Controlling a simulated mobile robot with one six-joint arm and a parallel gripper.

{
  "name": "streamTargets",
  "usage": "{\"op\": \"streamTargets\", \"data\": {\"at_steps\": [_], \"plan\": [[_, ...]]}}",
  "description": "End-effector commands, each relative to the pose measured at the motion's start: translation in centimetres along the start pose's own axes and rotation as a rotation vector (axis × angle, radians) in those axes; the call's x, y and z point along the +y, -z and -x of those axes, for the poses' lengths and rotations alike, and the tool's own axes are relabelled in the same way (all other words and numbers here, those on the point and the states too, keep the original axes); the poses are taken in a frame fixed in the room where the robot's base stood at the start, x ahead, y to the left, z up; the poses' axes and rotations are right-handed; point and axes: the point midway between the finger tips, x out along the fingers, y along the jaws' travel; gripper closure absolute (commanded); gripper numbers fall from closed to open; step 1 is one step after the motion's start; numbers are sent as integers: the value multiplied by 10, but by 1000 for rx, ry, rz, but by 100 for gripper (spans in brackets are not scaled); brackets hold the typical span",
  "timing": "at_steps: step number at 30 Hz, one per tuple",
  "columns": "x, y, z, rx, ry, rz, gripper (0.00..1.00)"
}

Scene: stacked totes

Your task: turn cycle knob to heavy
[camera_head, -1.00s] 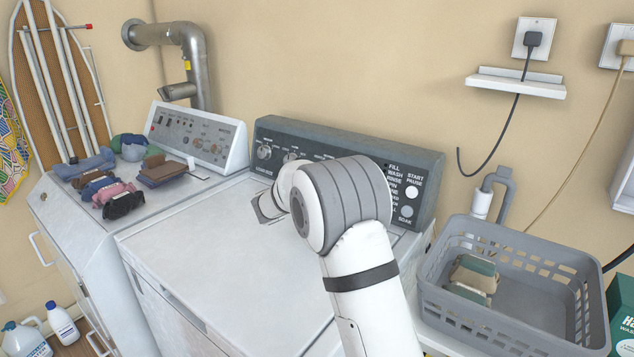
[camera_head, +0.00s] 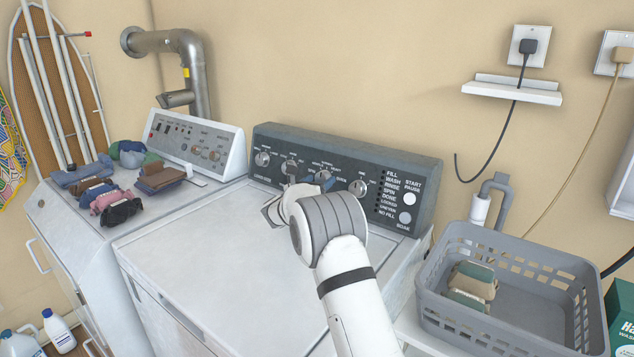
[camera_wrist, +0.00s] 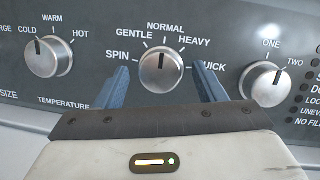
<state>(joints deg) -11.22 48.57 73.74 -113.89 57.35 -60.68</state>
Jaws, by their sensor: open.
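The cycle knob (camera_wrist: 161,72) is a round silver knob on the washer's dark panel, in the middle of the wrist view. Labels SPIN, GENTLE, NORMAL, HEAVY and QUICK run around it. Its dark pointer mark stands nearly straight up, towards NORMAL. The HEAVY label (camera_wrist: 194,42) is to its upper right. My gripper (camera_wrist: 163,80) is open, with one blue finger on each side of the knob. A gap shows between the knob and each finger, and nothing is held. In the head view my gripper and wrist partly hide the knob.
The temperature knob (camera_wrist: 47,57) is left of the cycle knob and another knob (camera_wrist: 265,84) is right, both close to my fingers. The washer top (camera_head: 200,255) is clear. A grey basket (camera_head: 450,310) stands at right; folded cloths (camera_head: 160,178) lie on the left machine.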

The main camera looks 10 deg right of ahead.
Motion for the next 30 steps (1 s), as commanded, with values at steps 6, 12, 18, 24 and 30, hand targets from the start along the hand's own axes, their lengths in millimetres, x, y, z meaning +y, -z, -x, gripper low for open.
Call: {"op": "streamTargets", "data": {"at_steps": [6, 12, 18, 24, 30], "plan": [[0, 0, 0, 0, 0, 0, 41], [0, 0, 1, 0, 0, 0, 57], [0, 0, 1, 0, -1, 0, 73], [1, 0, 1, -1, -1, -3, 81], [2, 2, 2, -4, 11, -43, 81]]}}
